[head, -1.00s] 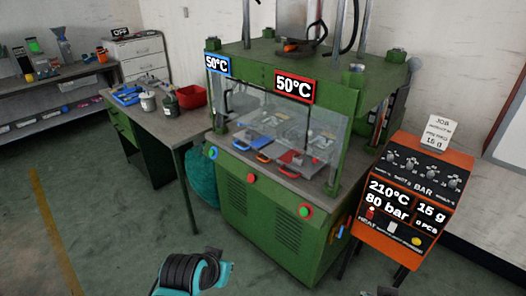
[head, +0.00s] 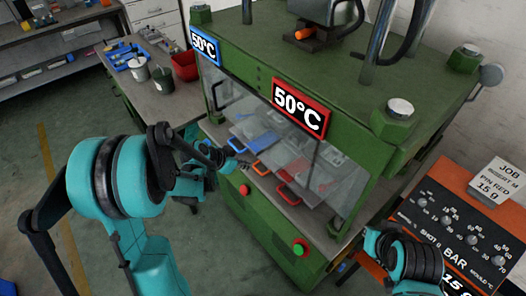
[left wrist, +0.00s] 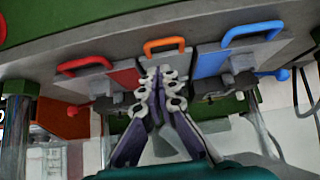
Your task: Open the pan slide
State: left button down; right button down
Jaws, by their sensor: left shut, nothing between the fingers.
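The green press (head: 262,220) has three slide handles along its front: blue (head: 237,144), orange (head: 261,168) and red (head: 289,194). None carries a readable label, so I cannot tell which is the pan slide's. My left gripper (head: 236,165) is at the press front, close to the orange handle. In the left wrist view its fingertips (left wrist: 161,74) are together and empty, just short of the orange handle (left wrist: 165,45). There the red handle (left wrist: 83,65) is to the left and the blue handle (left wrist: 252,32) to the right. Only part of my right arm shows; its gripper is out of view.
A clear panel (head: 250,112) hangs above the handles, under two 50°C displays. Red (head: 245,190) and green (head: 299,248) buttons are on the press front. An orange control box (head: 440,215) stands at right. A bench (head: 165,97) with containers is at left.

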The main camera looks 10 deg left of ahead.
pick_arm(q)
jog(key=b+x, duration=0.3)
jog(key=x, duration=0.7)
jog(key=shift+r+b, duration=0.1)
jog(key=shift+b, duration=0.2)
jog(key=shift+a, duration=0.15)
